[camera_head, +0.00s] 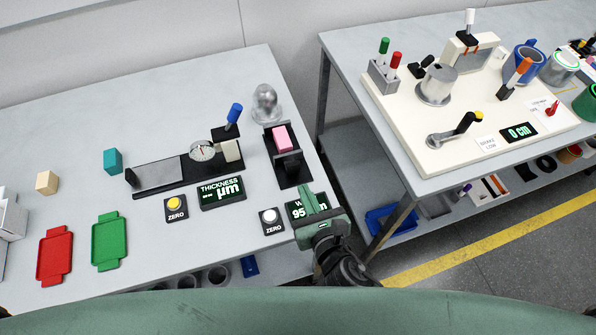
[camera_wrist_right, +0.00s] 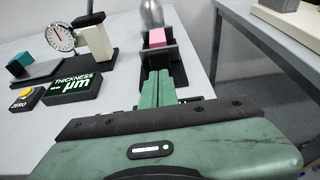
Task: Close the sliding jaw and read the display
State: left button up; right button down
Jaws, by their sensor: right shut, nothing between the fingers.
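A black jaw fixture (camera_head: 289,168) stands near the right edge of the left table, with a pink block (camera_head: 282,138) in it. Both also show in the wrist view, the pink block (camera_wrist_right: 157,38) just beyond my fingertips. My right gripper (camera_head: 308,192) is shut and empty, just in front of the fixture's near end; its green fingers (camera_wrist_right: 163,76) lie side by side. I cannot tell whether they touch the fixture. My left gripper is not in view.
A dial gauge (camera_head: 202,151) stands left of the fixture, behind a "THICKNESS µm" display (camera_head: 221,193). A yellow ZERO button (camera_head: 175,205) and a white ZERO button (camera_head: 269,216) sit in front. A silver ornament (camera_head: 266,100) stands behind. A gap separates the right table (camera_head: 340,45).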

aim_at(294, 166)
jog(key=x, duration=0.3)
jog(key=r+p+x, duration=0.1)
jog(key=x, duration=0.1)
jog(key=shift+w+a, duration=0.15)
jog(key=shift+w, duration=0.35)
jog(key=shift+w, duration=0.1)
jog(key=shift+w+a+r+p, duration=0.1)
jog(key=shift+w+a+p, duration=0.15)
jog(key=shift+w+p, duration=0.45)
jog(key=shift+w, duration=0.3)
